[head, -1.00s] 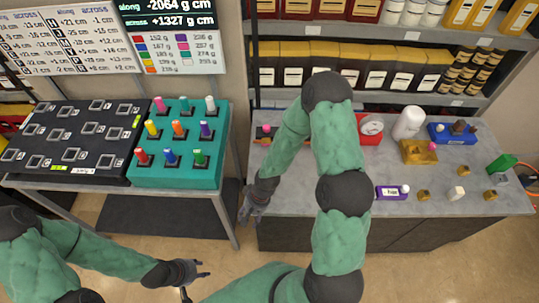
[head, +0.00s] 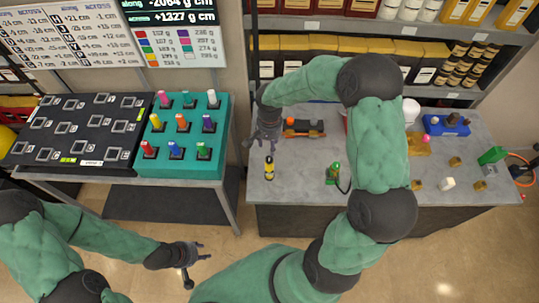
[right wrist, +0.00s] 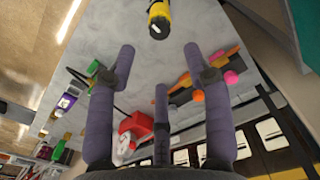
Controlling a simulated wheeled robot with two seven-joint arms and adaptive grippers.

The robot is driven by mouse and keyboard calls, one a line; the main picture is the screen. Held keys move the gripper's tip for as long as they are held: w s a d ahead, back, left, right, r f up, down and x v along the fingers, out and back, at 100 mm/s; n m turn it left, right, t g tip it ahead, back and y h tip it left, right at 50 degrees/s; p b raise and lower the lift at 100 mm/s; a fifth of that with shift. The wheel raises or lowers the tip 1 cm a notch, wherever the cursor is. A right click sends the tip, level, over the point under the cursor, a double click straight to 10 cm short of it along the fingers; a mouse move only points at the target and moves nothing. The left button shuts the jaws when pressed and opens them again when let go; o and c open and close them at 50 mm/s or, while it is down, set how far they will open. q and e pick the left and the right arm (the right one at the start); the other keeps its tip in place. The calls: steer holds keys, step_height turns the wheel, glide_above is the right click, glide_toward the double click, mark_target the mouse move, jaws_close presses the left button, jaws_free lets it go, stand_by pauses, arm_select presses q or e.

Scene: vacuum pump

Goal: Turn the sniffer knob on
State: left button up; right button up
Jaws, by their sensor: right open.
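I cannot tell for sure which part is the sniffer knob. A black device with an orange knob (head: 303,128) lies near the back left of the grey table; the right wrist view shows its orange bar, an orange knob (right wrist: 198,95) and pink knobs. A yellow and black cylinder (head: 269,168) stands closer to the table's front, and also shows in the right wrist view (right wrist: 158,18). My right gripper (head: 265,140) is open and empty over the table's left end, between the cylinder and the device, touching neither. My left gripper (head: 198,252) is open and empty, low at the left.
A green item with a black hose (head: 333,174) sits mid-table. A blue box (head: 447,126) stands at right. A teal block with coloured pegs (head: 218,105) is on the left table. Shelves close off the back.

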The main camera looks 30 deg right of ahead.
mark_target(270, 158)
step_height(270, 158, down, 8)
steer(key=shift+f, duration=0.2)
steer(key=shift+c, duration=0.3)
jaws_close()
